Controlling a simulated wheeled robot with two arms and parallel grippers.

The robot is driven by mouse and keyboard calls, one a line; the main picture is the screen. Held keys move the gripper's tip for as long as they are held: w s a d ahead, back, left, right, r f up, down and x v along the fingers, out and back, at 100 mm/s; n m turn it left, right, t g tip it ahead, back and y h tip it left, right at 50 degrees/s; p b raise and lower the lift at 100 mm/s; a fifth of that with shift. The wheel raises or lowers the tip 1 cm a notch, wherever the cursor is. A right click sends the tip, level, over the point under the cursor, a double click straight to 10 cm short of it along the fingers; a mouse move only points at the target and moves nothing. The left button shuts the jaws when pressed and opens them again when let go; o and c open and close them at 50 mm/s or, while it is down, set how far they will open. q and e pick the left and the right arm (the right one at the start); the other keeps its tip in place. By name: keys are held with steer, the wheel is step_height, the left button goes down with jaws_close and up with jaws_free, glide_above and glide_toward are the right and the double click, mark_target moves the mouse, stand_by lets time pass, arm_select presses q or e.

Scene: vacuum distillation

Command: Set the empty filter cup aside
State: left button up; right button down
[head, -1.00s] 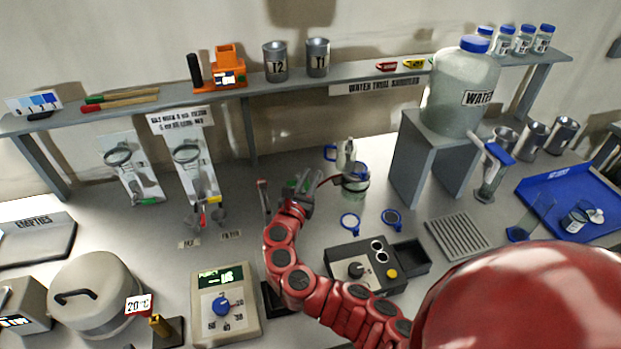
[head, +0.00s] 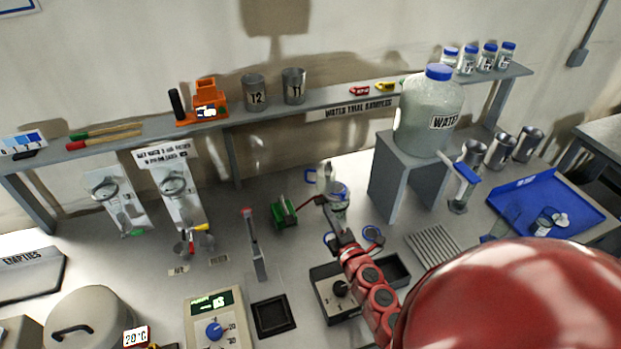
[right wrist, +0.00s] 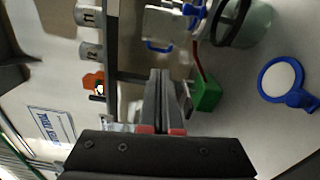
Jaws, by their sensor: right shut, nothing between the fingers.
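A clear vessel with a blue rim (head: 338,191) stands near the middle of the bench in the head view. A pale cup with a blue handle (head: 325,175) is just behind it. I cannot tell which of them is the filter cup. In the right wrist view the blue-handled cup (right wrist: 166,24) and clear vessel (right wrist: 247,24) are at the top, partly cut off. My right gripper (head: 331,213) is shut and empty, in front of the clear vessel; contact is unclear. Its closed fingers show in the wrist view (right wrist: 161,88), apart from both vessels. My left gripper is not in view.
A green block (head: 284,212) with a red hose stands left of the gripper. Blue rings (head: 373,234) lie at the right. A stand (head: 395,185) with a water jug is right. A dark square pad (head: 272,315) lies front left.

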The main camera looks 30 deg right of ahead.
mark_target(319, 178)
steer(key=p+x, duration=0.3)
steer(key=x, duration=1)
steer(key=shift+a+m+y, duration=0.25)
steer(key=shift+m+y, duration=0.05)
steer(key=shift+m, duration=0.1)
